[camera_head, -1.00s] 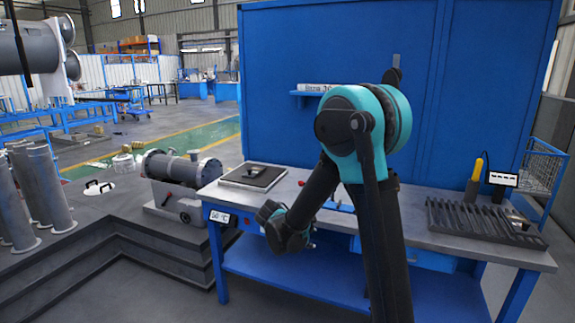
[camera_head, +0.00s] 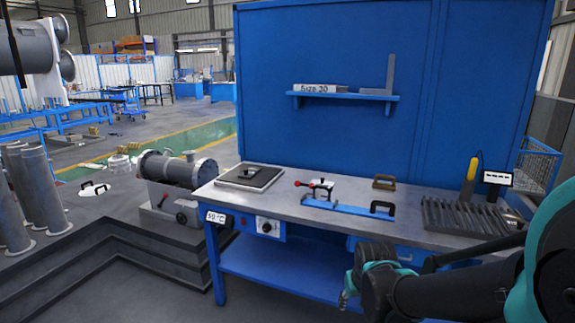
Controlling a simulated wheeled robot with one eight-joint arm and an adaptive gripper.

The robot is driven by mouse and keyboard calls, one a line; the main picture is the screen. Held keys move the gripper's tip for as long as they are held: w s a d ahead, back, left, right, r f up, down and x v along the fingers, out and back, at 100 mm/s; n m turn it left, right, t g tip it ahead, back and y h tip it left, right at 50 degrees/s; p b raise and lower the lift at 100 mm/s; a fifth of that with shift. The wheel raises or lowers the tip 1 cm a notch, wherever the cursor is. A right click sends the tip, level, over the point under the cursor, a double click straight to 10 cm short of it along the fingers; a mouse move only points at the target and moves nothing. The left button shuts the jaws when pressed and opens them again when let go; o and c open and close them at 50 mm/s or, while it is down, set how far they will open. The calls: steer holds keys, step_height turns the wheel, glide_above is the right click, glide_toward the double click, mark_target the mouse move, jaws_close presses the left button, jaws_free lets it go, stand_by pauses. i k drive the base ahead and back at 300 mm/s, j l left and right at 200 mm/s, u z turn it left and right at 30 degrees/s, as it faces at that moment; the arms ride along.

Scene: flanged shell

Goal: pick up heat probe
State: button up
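What looks like the heat probe (camera_head: 472,169) has a yellow handle and stands upright at the back right of the workbench (camera_head: 300,212). A dark cable links it to a small box with a white display (camera_head: 498,178). Its lower end is dark and I cannot make out its tip. My gripper (camera_head: 346,299) is low in front of the bench, left of and well below the probe, and apart from it. The fingers are small and partly hidden by the wrist, so I cannot tell whether they are open.
A dark slotted rack (camera_head: 465,217) lies in front of the probe. A blue fixture with a clamp (camera_head: 350,207), a brown-handled block (camera_head: 384,182) and a dark plate (camera_head: 250,178) are on the bench. A wire basket (camera_head: 540,165) is at right. A flanged shell (camera_head: 172,169) stands left.

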mark_target(473, 163)
steer(key=k+l+z, duration=0.25)
steer(key=l, duration=0.15)
steer(key=l+z, duration=0.25)
steer(key=l, duration=0.15)
steer(key=k+l+z, duration=0.1)
steer(key=l+z, duration=0.15)
steer(key=l, duration=0.25)
steer(key=u, duration=1.45)
steer(key=z, duration=1.45)
steer(key=i+j+z, duration=0.15)
steer(key=i, duration=0.3)
steer(key=l, duration=0.1)
